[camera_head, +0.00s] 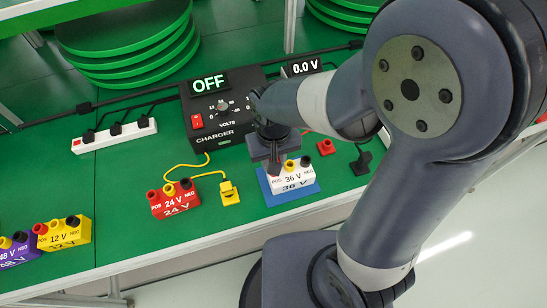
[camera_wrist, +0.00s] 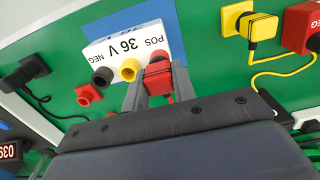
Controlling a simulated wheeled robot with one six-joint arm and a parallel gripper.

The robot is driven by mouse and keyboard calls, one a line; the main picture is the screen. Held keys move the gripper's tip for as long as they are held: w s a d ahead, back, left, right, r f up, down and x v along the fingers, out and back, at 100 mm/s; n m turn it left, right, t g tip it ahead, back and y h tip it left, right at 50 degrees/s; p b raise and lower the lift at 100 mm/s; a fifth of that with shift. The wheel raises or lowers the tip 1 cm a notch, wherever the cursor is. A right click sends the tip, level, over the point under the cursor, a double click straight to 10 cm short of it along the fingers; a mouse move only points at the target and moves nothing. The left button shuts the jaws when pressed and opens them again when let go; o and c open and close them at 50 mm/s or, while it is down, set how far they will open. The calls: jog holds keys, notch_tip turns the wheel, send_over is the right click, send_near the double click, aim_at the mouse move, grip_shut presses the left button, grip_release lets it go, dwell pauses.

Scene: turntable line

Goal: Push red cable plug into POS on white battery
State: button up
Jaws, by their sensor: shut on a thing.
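The white 36 V battery (camera_head: 292,178) stands on a blue mat (camera_head: 309,189) near the table's front. The white battery (camera_wrist: 122,45) also shows upside down in the wrist view, with POS at the right. Its yellow terminal (camera_wrist: 129,70) and black terminal (camera_wrist: 102,77) are uncovered. My gripper (camera_head: 275,168) is over the POS end. In the wrist view my gripper (camera_wrist: 158,85) is shut on the red cable plug (camera_wrist: 158,80), with a finger on either side. The plug lines up with the POS label.
The black charger (camera_head: 222,112) reads OFF behind the battery. A yellow plug (camera_head: 229,194) and the red 24 V battery (camera_head: 174,203) are to the left. A red block (camera_head: 327,146) and a black plug (camera_head: 361,163) are to the right. A power strip (camera_head: 115,136) lies at the back left.

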jog(key=shift+f, duration=0.15)
dwell(0.7)
jog(key=o, duration=1)
jog(key=shift+c, duration=0.2)
jog(key=shift+r+p, duration=3.2)
jog(key=shift+r, duration=0.6)
